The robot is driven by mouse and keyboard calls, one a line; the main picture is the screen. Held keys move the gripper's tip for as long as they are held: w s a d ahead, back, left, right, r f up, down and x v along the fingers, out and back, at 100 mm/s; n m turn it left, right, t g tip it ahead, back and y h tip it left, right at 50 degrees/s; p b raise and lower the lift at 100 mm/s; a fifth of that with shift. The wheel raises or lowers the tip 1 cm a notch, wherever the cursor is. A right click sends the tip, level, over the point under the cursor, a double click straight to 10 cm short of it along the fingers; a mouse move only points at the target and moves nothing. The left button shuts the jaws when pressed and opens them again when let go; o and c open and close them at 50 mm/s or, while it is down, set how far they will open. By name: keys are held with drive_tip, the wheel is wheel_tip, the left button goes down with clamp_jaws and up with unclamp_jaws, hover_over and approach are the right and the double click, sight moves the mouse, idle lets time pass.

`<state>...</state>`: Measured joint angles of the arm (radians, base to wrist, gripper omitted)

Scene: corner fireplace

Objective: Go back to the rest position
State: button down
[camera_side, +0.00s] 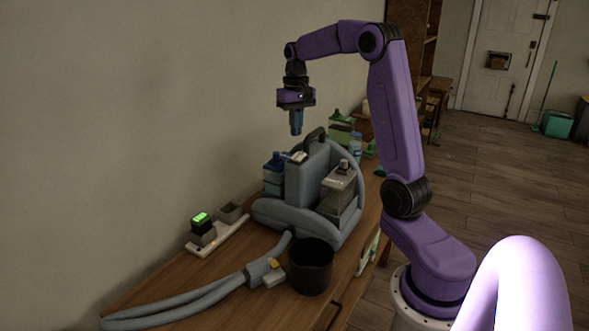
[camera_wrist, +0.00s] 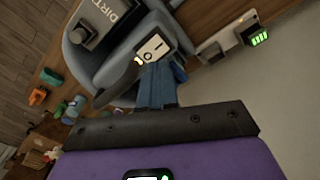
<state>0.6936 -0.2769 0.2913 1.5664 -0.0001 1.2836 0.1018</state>
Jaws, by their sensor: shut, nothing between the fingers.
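My gripper (camera_side: 296,130) hangs pointing down in the side view, above a grey carpet-cleaner machine (camera_side: 268,213) and clear of it. Its blue fingers are together with nothing between them. In the wrist view the gripper (camera_wrist: 156,84) shows its blue fingers over the dark front plate, with the machine's tank marked "DIRT" (camera_wrist: 92,22) beyond.
The machine stands on a wooden bench (camera_side: 187,287) by the wall. A white charger strip (camera_side: 229,236) holds a green-lit battery (camera_side: 201,222). A black pot (camera_side: 310,267), a grey hose (camera_side: 190,303) and several bottles (camera_side: 341,130) surround the machine. The air around my gripper is free.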

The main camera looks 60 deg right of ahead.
drive_tip(key=s+a+f+n, duration=0.1)
drive_tip(key=s+a+n, duration=0.3)
drive_tip(key=a, duration=0.7)
drive_tip(key=s+a+f+n, duration=0.1)
drive_tip(key=s+a+n, duration=0.25)
drive_tip(key=a, duration=0.75)
drive_tip(key=s+a+f+n, duration=0.2)
drive_tip(key=s+n, duration=0.3)
drive_tip(key=s, duration=0.5)
drive_tip(key=s+a+f+n, duration=0.3)
drive_tip(key=s+a+n, duration=0.2)
drive_tip(key=s, duration=0.5)
drive_tip(key=shift+s+n, duration=0.3)
drive_tip(key=shift+n, duration=0.25)
